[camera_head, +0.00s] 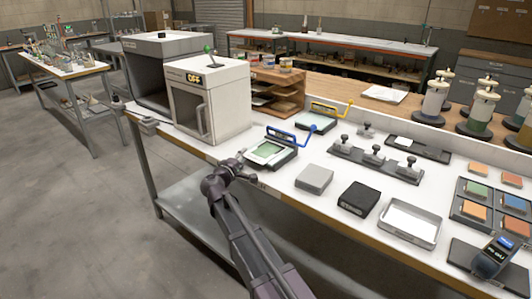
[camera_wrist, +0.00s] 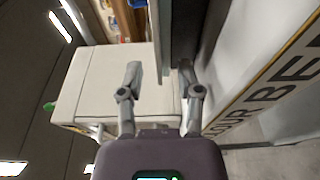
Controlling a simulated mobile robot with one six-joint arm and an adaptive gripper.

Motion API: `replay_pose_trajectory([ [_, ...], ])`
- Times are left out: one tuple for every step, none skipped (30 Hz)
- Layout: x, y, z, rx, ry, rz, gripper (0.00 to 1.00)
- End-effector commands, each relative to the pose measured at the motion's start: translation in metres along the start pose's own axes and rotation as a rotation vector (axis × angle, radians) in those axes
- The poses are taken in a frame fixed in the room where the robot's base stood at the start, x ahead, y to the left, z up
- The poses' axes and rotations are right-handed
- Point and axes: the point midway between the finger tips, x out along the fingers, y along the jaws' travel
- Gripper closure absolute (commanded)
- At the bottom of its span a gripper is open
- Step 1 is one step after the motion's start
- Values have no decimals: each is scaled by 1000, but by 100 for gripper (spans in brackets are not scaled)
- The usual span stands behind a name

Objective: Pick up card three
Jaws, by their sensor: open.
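I cannot read any number, so I cannot tell which is card three. My gripper (camera_head: 238,163) is at the bench's front edge, left of a device with a blue handle and a pale green plate (camera_head: 266,151). The wrist view shows my gripper (camera_wrist: 158,76) with its two fingers apart and nothing between them. No coloured card can be made out in the wrist view.
A white cabinet marked OFF (camera_head: 212,105) stands behind my gripper. A grey block (camera_head: 314,179), a black block (camera_head: 359,199) and a metal tray (camera_head: 410,223) line the bench front. Several knobbed weights (camera_head: 374,155) stand on a rack behind. Lidded jars (camera_head: 434,100) stand at the right.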

Motion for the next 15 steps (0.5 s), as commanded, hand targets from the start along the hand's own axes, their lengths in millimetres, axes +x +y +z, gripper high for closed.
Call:
replay_pose_trajectory([
  [0,0,0,0,0,0,54],
  [0,0,0,0,0,0,57],
  [0,0,0,0,0,0,69],
  [0,0,0,0,0,0,78],
  [0,0,0,0,0,0,87],
  [0,0,0,0,0,0,99],
  [0,0,0,0,0,0,100],
  [0,0,0,0,0,0,100],
  [0,0,0,0,0,0,100],
  [0,0,0,0,0,0,100],
  [0,0,0,0,0,0,100],
  [0,0,0,0,0,0,100],
  [0,0,0,0,0,0,100],
  [0,0,0,0,0,0,100],
  [0,0,0,0,0,0,100],
])
